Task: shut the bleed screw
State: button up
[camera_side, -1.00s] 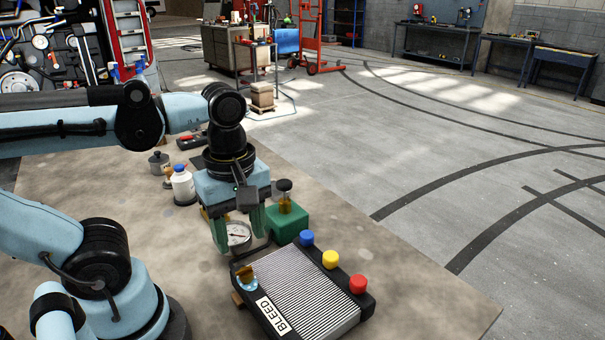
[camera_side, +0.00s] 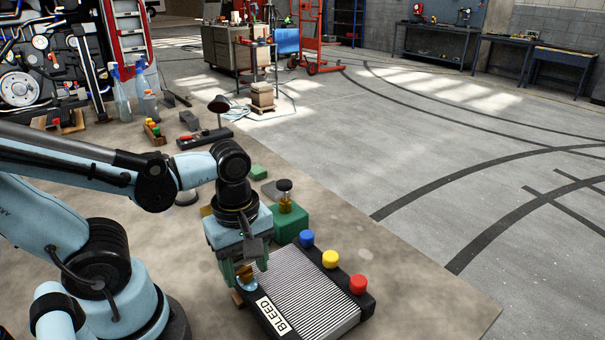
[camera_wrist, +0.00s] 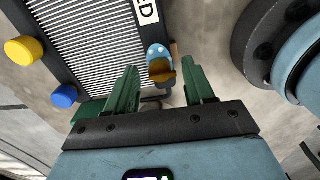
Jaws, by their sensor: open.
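The bleed screw is a small brass-coloured piece (camera_side: 245,271) on a light blue round base, at the near left corner of the black radiator (camera_side: 305,295) with the BLEED label (camera_side: 273,315). It also shows in the wrist view (camera_wrist: 162,72), its blue base just beyond it. My gripper (camera_side: 246,266) points down over that corner. Its two green fingers are open, one on each side of the screw. In the wrist view the gripper (camera_wrist: 161,78) shows a gap between each finger and the brass piece. The fingers partly hide the screw in the side view.
Blue (camera_side: 306,238), yellow (camera_side: 330,259) and red (camera_side: 358,284) caps stand along the radiator's right edge. A green block with a dark knob (camera_side: 289,218) stands close behind my gripper. The bench at front right is clear.

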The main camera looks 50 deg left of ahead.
jog(key=shift+c, duration=0.5)
jog(key=c, duration=0.8)
jog(key=shift+c, duration=0.2)
jog(key=shift+w+m, duration=0.1)
jog(key=shift+m, duration=0.2)
jog(key=m, duration=0.3)
jog(key=shift+m, duration=0.4)
jog(key=m, duration=0.9)
jog(key=shift+d, duration=0.1)
jog(key=shift+m, duration=2)
